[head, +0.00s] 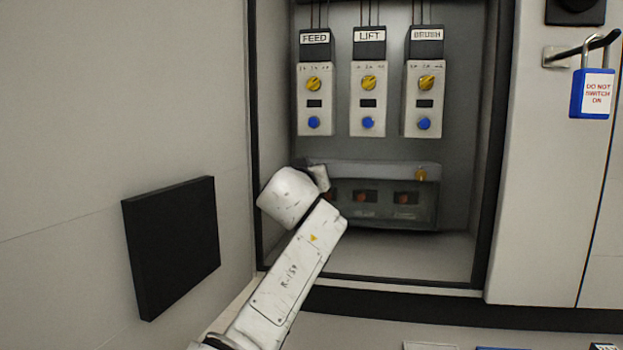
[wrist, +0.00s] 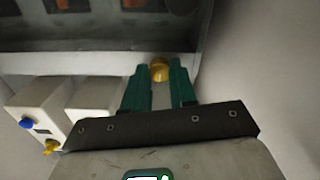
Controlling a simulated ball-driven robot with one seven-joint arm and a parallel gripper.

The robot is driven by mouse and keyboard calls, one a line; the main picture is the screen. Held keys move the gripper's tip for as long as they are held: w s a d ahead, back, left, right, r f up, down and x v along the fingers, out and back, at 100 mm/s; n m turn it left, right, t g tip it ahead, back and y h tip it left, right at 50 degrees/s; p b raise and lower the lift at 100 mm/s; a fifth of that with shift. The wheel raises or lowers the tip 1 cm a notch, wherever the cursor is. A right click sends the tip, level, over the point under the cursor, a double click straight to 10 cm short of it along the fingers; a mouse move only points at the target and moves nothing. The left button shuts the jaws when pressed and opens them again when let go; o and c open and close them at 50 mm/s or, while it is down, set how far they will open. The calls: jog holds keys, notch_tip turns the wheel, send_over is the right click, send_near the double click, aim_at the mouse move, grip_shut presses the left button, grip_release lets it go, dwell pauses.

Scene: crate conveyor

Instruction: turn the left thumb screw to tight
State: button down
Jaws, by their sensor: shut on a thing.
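The left thumb screw (wrist: 159,70) is a yellow knob at the edge of the grey cover; it shows in the wrist view. My gripper (wrist: 158,80) has its two green fingers on either side of the knob, shut on it. In the head view my white wrist hides the left thumb screw and most of my gripper. The grey cover (head: 370,171) has a dark window below with red parts behind it. The right thumb screw (head: 420,174) is yellow and sits at the cover's upper right. How tight the left screw is cannot be told.
Three modules, FEED (head: 314,98), LIFT (head: 368,98) and BRUSH (head: 424,98), hang above the cover with yellow knobs and blue buttons. The cabinet's side wall is close to my wrist. A blue padlock (head: 590,95) hangs at the right. The cabinet floor (head: 400,255) is clear.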

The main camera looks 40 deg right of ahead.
jog(key=shift+f, duration=0.2)
jog(key=c, duration=0.9)
grip_release()
jog(key=shift+r, duration=0.15)
jog(key=p+v, duration=0.1)
jog(key=v, duration=1)
